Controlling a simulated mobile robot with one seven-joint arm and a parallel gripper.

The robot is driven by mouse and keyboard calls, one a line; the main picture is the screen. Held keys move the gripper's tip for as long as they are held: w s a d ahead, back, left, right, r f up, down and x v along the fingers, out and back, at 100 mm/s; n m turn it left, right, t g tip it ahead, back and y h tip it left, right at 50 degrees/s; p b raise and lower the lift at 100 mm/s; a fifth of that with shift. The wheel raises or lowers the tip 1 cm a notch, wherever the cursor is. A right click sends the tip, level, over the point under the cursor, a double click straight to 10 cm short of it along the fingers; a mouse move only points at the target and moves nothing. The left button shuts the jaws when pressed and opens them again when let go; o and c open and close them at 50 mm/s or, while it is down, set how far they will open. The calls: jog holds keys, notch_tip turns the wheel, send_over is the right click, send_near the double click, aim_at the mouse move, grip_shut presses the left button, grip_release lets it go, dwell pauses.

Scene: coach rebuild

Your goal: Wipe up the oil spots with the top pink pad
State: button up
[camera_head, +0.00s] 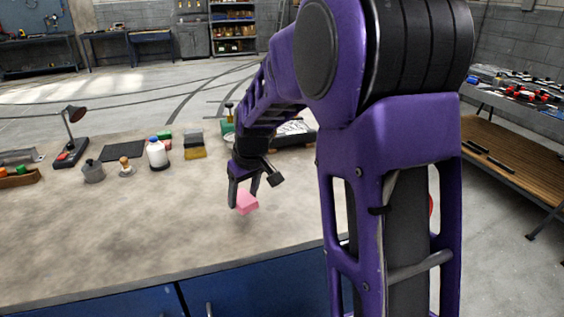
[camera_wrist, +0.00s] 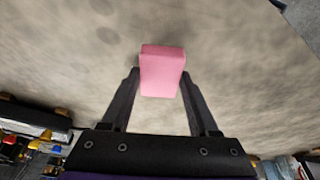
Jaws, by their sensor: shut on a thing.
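My gripper (camera_head: 246,190) is shut on a pink pad (camera_head: 246,202), over the worktop in the head view. In the wrist view the pad (camera_wrist: 162,70) sits between the two fingertips (camera_wrist: 160,84) and sticks out beyond them. I cannot tell whether its underside touches the worktop. A dark round spot (camera_wrist: 108,35) shows on the worktop left of the pad in the wrist view, with another dark spot (camera_wrist: 87,4) at the top edge. In the head view I cannot pick out the oil spots from the mottled surface. No second pink pad is clearly visible.
A dark tray (camera_head: 290,138) is behind my arm. The front left of the worktop is clear.

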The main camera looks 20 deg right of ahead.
jog(key=shift+r+p, duration=1.25)
jog(key=shift+r, duration=0.7)
jog(key=shift+d, duration=0.1)
